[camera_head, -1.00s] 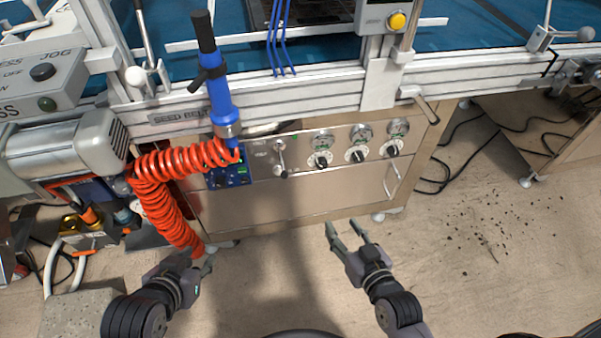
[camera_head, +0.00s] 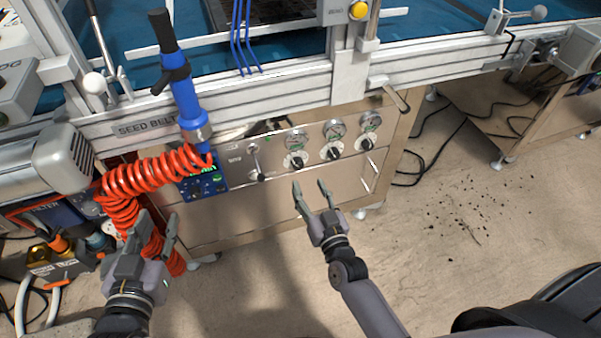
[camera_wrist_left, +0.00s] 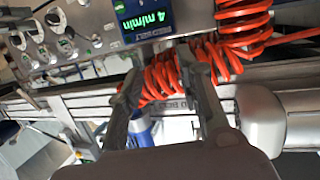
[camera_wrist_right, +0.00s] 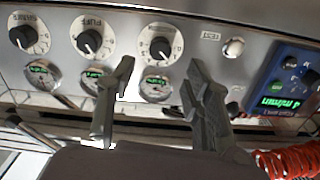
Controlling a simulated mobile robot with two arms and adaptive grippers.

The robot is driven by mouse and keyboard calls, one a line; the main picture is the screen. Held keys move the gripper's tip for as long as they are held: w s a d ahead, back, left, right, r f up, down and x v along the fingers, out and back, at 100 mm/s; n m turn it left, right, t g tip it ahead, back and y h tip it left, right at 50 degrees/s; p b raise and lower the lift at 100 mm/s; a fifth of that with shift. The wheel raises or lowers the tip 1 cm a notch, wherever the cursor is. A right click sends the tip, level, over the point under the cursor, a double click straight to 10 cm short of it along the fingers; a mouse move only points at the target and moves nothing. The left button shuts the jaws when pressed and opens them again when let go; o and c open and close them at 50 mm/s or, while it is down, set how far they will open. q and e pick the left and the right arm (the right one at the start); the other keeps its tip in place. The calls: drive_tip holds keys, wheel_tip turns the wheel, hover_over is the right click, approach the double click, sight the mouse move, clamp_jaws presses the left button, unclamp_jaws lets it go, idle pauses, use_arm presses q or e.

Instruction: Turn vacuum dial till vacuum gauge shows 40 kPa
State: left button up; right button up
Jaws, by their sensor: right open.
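The steel panel carries three black dials, each with a round gauge above it. The leftmost dial (camera_head: 296,163) has its gauge (camera_head: 298,140) directly above. In the right wrist view, upside down, that dial (camera_wrist_right: 160,46) appears between my fingertips, with its gauge (camera_wrist_right: 155,86) below. Its label and reading are not legible; I cannot confirm which dial is vacuum. The middle dial (camera_wrist_right: 90,42) is labelled PUFF. My right gripper (camera_head: 310,187) is open and empty, just in front of and below the dials. My left gripper (camera_head: 150,230) looks open, beside the orange coiled hose.
The orange coiled hose (camera_head: 135,180) hangs left of the panel, close to my left gripper. A lever (camera_head: 256,165) and a blue display unit (camera_head: 205,184) sit left of the dials. A handle (camera_head: 370,177) is at the panel's right.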

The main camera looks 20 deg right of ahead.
sight(299, 167)
drive_tip(key=w+b, duration=0.1)
drive_tip(key=w, duration=0.5)
drive_tip(key=shift+w+a, duration=0.1)
drive_tip(key=shift+w, duration=0.15)
use_arm(q)
wheel_tip(299, 167, up, 8)
drive_tip(key=d+t+h, duration=0.1)
drive_tip(key=t, duration=0.3)
drive_tip(key=shift+w+d+t, duration=0.2)
drive_tip(key=shift+w+t, duration=0.05)
drive_tip(key=shift+t, duration=0.15)
use_arm(e)
drive_tip(key=shift+w, duration=0.35)
drive_tip(key=shift+c, duration=0.6)
clamp_jaws()
